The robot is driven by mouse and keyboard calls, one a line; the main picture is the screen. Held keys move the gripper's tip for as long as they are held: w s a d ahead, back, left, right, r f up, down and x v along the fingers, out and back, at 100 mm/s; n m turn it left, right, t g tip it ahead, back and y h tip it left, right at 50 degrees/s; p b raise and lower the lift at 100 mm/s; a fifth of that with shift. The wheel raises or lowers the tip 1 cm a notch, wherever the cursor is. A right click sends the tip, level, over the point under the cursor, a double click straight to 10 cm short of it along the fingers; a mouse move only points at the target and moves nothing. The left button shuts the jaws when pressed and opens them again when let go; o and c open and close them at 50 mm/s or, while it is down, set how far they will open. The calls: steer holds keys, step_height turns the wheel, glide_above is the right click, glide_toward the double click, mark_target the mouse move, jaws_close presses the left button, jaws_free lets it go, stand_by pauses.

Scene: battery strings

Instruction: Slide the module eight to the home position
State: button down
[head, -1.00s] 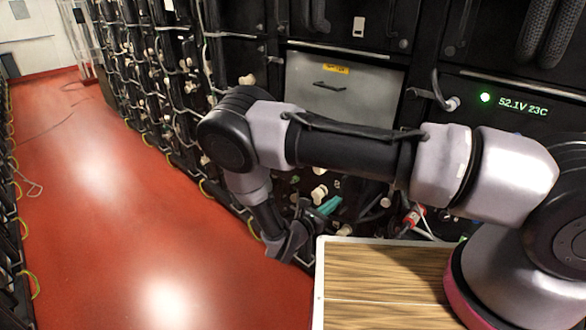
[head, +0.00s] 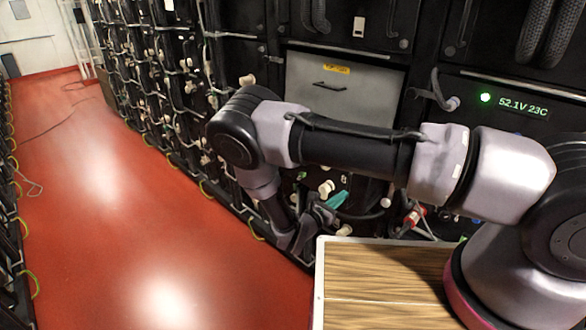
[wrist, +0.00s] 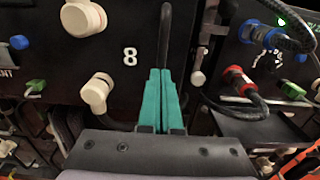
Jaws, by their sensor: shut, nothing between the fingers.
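Module eight (wrist: 130,80) is a black front panel with a white figure 8 and cream knobs on its face. In the head view it is mostly hidden behind my arm, with a cream knob (head: 326,188) showing beside my gripper. My gripper (head: 338,200) has teal fingers. In the wrist view the fingers (wrist: 162,75) are shut together, empty, just right of and below the 8. A black upright bar or cable (wrist: 165,30) shows directly beyond the fingertips. I cannot tell whether the fingertips touch the panel.
A red-ringed connector (wrist: 240,82) and a blue connector (wrist: 262,36) with black cables sit right of the module. A wood-topped surface (head: 385,290) is in front of me. A grey drawer (head: 345,85) is above. The red aisle floor (head: 110,220) is clear at left.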

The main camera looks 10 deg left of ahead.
steer(key=shift+x, duration=4.65)
steer(key=v, duration=0.8)
steer(key=s+d+r+m+g+y, duration=0.1)
steer(key=s+d+r+m+g, duration=0.1)
steer(key=d+r+m+g, duration=0.45)
steer(key=s+d+r+m+g+y, duration=0.1)
steer(key=s+r+m+g+y, duration=0.15)
steer(key=r+m, duration=0.7)
steer(key=s+d+r+m+g+y, duration=0.1)
steer(key=d+r+m+g, duration=0.35)
steer(key=r, duration=0.75)
steer(key=s+d+r+m+t+y, duration=0.2)
steer(key=s+r+m, duration=0.4)
steer(key=r, duration=0.5)
steer(key=s+d+r+m+t+y, duration=0.2)
steer(key=s+r+m+t+y, duration=0.2)
steer(key=s+r, duration=0.5)
steer(key=shift+r+m+y, duration=1.05)
steer(key=shift+r+y, duration=0.2)
steer(key=shift+r, duration=0.35)
steer(key=shift+s+d+t, duration=0.1)
steer(key=shift+t, duration=0.15)
